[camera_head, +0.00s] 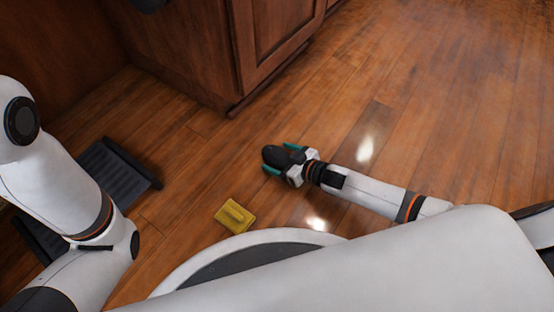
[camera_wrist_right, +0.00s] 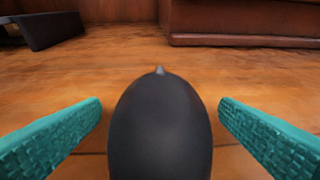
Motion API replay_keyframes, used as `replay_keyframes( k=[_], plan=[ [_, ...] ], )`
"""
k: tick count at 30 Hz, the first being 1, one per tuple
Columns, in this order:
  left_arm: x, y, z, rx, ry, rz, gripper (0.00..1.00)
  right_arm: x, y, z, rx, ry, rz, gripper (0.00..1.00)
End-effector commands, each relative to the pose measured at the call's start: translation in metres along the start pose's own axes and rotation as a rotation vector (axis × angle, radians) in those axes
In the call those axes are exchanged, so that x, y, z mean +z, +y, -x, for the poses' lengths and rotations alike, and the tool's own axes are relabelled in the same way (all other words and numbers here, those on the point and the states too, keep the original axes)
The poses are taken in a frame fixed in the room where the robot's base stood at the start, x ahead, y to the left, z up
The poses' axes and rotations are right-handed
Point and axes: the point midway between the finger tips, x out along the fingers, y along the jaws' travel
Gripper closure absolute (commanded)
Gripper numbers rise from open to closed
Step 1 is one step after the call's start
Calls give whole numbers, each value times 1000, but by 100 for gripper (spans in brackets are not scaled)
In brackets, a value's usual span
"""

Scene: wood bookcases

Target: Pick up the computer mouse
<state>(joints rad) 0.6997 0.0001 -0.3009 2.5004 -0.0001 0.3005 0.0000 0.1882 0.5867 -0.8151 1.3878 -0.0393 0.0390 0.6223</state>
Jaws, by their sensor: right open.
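The computer mouse (camera_head: 276,156) is dark and rounded and lies low at the wood floor in the head view. In the right wrist view the dark mouse (camera_wrist_right: 160,125) fills the middle of the picture, with a small pointed tip at its far end. My right gripper (camera_head: 278,157) is open, with its teal fingers on either side of the mouse. In the right wrist view a gap shows between the mouse and each finger of the gripper (camera_wrist_right: 160,135). My left arm shows at the left of the head view, but its gripper is not visible.
A yellow block-like object (camera_head: 235,215) lies on the floor near my base. A dark ribbed tray or rack (camera_head: 118,178) lies at the left, partly behind my left arm. A wood cabinet (camera_head: 215,55) stands behind the mouse. The floor (camera_head: 440,120) at the right is clear.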

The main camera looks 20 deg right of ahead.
Motion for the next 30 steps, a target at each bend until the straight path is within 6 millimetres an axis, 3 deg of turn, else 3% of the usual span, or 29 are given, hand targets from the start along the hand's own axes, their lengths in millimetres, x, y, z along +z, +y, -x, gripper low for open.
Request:
replay_keyframes(
  k=[6, 15, 23, 30],
  plan=[
    [0, 0, -1, 0, 0, 0, 0, 1, 0, 0, 0, 0, -1, 19],
    [0, 0, -1, 0, 1, -1, 0, 1, 0, 0, 0, 0, 0, 65],
    [-1, 1, -2, 0, 1, -1, 0, 2, 0, 1, 0, 0, 0, 65],
    [-8, 5, -21, 0, 1, -1, 0, 23, 0, 10, 0, -1, 0, 65]
  ],
)
